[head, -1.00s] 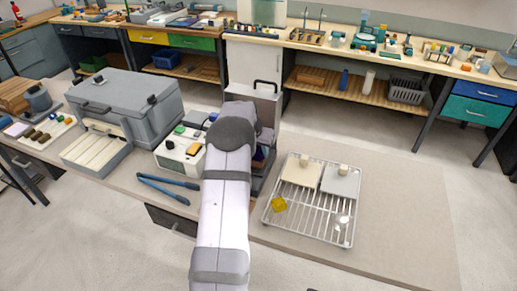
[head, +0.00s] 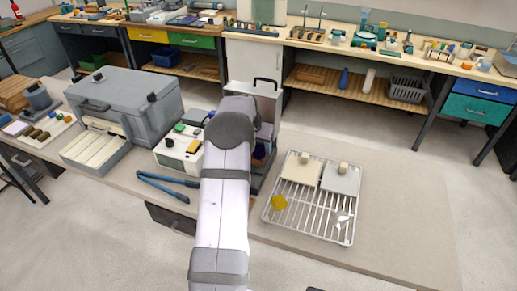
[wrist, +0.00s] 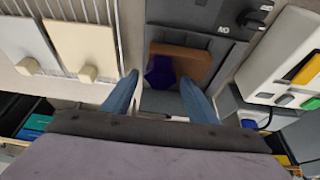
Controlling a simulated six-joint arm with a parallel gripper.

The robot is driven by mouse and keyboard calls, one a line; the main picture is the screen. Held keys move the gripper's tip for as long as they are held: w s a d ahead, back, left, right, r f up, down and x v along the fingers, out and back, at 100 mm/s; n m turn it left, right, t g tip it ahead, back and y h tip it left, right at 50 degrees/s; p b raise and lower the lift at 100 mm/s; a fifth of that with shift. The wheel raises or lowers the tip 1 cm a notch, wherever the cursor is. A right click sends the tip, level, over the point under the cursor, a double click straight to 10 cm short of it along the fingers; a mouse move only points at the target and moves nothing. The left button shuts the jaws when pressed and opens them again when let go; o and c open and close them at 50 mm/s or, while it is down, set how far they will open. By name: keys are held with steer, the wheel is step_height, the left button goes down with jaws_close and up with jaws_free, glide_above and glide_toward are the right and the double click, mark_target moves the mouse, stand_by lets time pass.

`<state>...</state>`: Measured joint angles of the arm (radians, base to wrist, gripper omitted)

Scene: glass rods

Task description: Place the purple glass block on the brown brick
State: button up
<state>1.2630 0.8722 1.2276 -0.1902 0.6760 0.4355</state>
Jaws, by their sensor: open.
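The purple glass block (wrist: 160,74) shows in the wrist view between my fingertips in the picture. It overlaps the left part of the brown brick (wrist: 194,62) and seems to rest on it; exact contact is hard to tell. The brick lies in the recess of a dark grey apparatus (wrist: 195,18). In the head view my arm hides the gripper and most of the apparatus.
A wire rack (head: 312,217) right of the arm holds a cream block (head: 301,170), a light grey block (head: 341,180), a yellow piece (head: 279,202) and a clear piece. A white box with buttons (head: 180,150) and blue-handled tongs (head: 165,185) lie left.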

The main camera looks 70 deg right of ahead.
steer(key=b+v, duration=0.3)
steer(key=v, duration=0.7)
steer(key=shift+a+r, duration=0.25)
steer(key=shift+r, duration=0.05)
steer(key=w+a+f+n+t+y, duration=0.1)
steer(key=w+a+n, duration=0.3)
steer(key=w+a, duration=0.75)
steer(key=w+a+f+n+y, duration=0.1)
steer(key=w+a+f+n, duration=0.15)
steer(key=a, duration=0.85)
steer(key=w+a+f+n+y, duration=0.1)
steer(key=w+a+n, duration=0.25)
steer(key=a, duration=0.65)
steer(key=s+a+f+n, duration=0.1)
steer(key=s+a+n, duration=0.1)
steer(key=a, duration=0.5)
steer(key=s+a+f+n+y, duration=0.1)
steer(key=s+a+f+n, duration=0.1)
steer(key=s+a, duration=0.3)
steer(key=s+a+f+n+g, duration=0.1)
steer(key=s+a+n, duration=0.3)
steer(key=a, duration=0.7)
steer(key=shift+s+a+f, duration=0.2)
steer(key=shift+s+f, duration=0.05)
steer(key=shift+f, duration=0.45)
